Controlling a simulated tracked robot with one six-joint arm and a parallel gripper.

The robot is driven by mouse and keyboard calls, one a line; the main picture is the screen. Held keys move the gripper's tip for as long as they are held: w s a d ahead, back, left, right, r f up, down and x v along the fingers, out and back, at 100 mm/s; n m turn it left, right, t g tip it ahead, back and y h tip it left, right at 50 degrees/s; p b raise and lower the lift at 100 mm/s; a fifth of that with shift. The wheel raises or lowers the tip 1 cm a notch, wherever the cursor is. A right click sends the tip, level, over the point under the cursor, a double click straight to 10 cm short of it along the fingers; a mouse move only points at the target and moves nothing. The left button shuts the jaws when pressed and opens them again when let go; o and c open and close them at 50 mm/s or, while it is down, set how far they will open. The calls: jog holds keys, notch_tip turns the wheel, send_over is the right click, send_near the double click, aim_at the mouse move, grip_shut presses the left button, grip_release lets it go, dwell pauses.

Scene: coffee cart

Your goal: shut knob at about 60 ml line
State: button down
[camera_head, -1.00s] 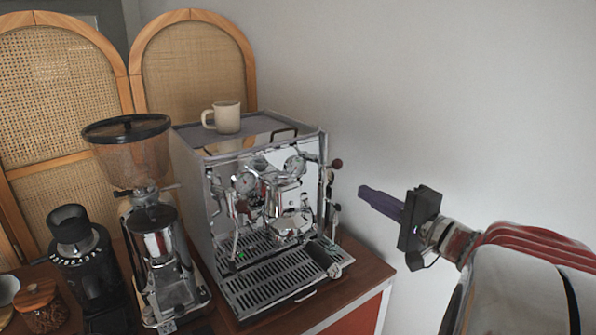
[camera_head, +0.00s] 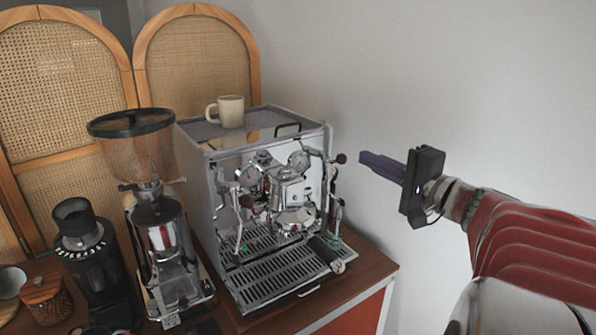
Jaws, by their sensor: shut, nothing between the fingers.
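The chrome espresso machine (camera_head: 275,215) stands on the wooden counter. A dark round knob (camera_head: 341,158) sticks out at its upper right front. Another dark knob (camera_head: 246,201) shows at its left front. I cannot tell which knob the task names. My gripper (camera_head: 365,159) is shut and empty, with its dark fingers pointing left. Its tips appear just right of the upper right knob and level with it in the picture; the gap in depth is unclear. No 60 ml line or measuring vessel can be made out.
A cream mug (camera_head: 231,112) stands on the machine's top. A grinder with a hopper (camera_head: 134,150), a smaller black grinder (camera_head: 85,260) and a jar (camera_head: 46,298) stand to the left. The drip tray (camera_head: 280,275) is below the front. The wall side at right is free.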

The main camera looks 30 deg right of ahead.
aim_at(337, 161)
jog(key=shift+f, duration=0.1)
jog(key=w, duration=0.7)
jog(key=shift+w+a, duration=0.15)
jog(key=shift+a, duration=0.3)
dwell(2.9)
